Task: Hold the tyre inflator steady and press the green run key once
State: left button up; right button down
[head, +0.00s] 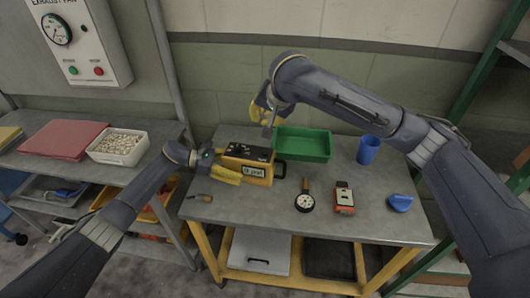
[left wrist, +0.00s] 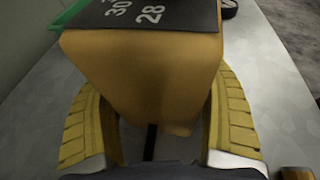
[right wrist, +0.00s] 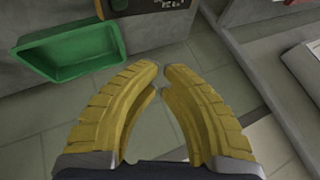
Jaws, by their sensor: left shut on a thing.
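The tyre inflator (head: 262,181) is a yellow box with a dark top panel and a lit green display on its front. It stands on the grey bench. My left gripper (head: 226,172) is shut on its left end; in the left wrist view yellow fingers (left wrist: 150,145) flank the inflator's yellow body (left wrist: 145,75). White numbers show on its dark top. My right gripper (head: 262,112) is above and behind the inflator, apart from it. Its fingertips (right wrist: 161,68) nearly meet, with nothing between them. I cannot make out the green run key on the inflator.
A green tray (head: 318,146) sits behind the inflator's right side. A round gauge (head: 305,202), an orange-red device (head: 344,198), a blue cup (head: 368,150) and a blue object (head: 400,203) stand to the right. A wall panel (head: 88,40) has green and red buttons.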

aim_at(263, 151)
jog(key=shift+f, duration=0.1)
dwell(0.3)
jog(key=shift+f, duration=4.35)
jog(key=shift+f, duration=0.15)
jog(key=shift+f, duration=0.25)
jog(key=shift+f, duration=0.45)
jog(key=shift+r, duration=0.85)
jog(key=shift+r, duration=0.1)
jog(key=shift+r, duration=2.4)
